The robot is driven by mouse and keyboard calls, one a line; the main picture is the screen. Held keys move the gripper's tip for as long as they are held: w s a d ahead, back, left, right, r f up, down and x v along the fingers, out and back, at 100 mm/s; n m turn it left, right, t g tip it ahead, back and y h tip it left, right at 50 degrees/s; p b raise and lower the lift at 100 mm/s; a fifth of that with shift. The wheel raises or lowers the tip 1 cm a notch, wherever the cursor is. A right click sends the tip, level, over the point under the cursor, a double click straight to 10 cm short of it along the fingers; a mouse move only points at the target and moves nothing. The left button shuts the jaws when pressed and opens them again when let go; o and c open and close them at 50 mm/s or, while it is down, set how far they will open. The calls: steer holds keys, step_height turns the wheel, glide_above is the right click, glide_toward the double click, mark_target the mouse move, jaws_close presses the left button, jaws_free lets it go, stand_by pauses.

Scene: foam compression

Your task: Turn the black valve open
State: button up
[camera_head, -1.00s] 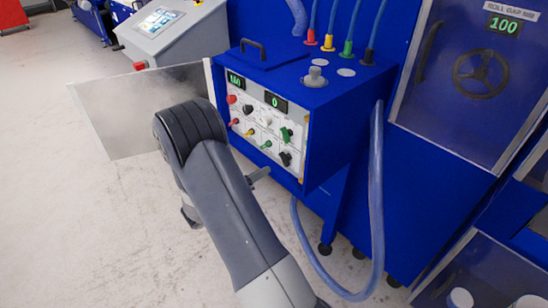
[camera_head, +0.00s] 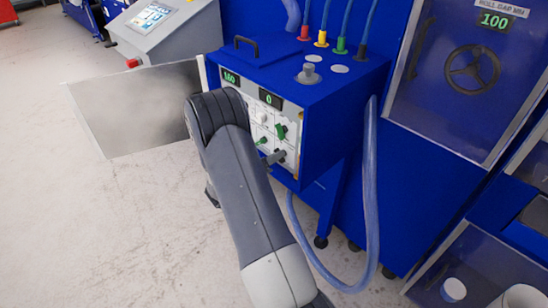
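The blue box (camera_head: 325,130) has a light control panel on its front, with the black valve (camera_head: 281,153) at the panel's lower right. A grey tip of my gripper (camera_head: 270,158) pokes out beside my arm and overlaps the black valve in the picture. I cannot tell if it touches the valve. My arm hides the rest of the gripper, so its opening does not show. A green valve (camera_head: 281,131) is just above the black one, and a white valve (camera_head: 261,117) is up to the left.
My arm covers the panel's left part. An open metal door (camera_head: 130,110) stands out to the left. A blue hose (camera_head: 370,200) loops down on the right. Red, yellow, green and black hose fittings sit on top. Floor at the lower left is clear.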

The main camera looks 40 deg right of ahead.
jaws_close()
steer(key=shift+f+m+b, duration=0.1)
steer(key=shift+m+b, duration=0.3)
steer(key=shift+b, duration=0.15)
steer(key=m+b, duration=0.5)
steer(key=b, duration=0.2)
steer(key=m+b, duration=0.6)
steer(key=b, duration=0.1)
steer(key=m+b, duration=0.6)
steer(key=b, duration=0.2)
steer(key=shift+s, duration=0.35)
steer(key=shift+o, duration=1.4)
jaws_free()
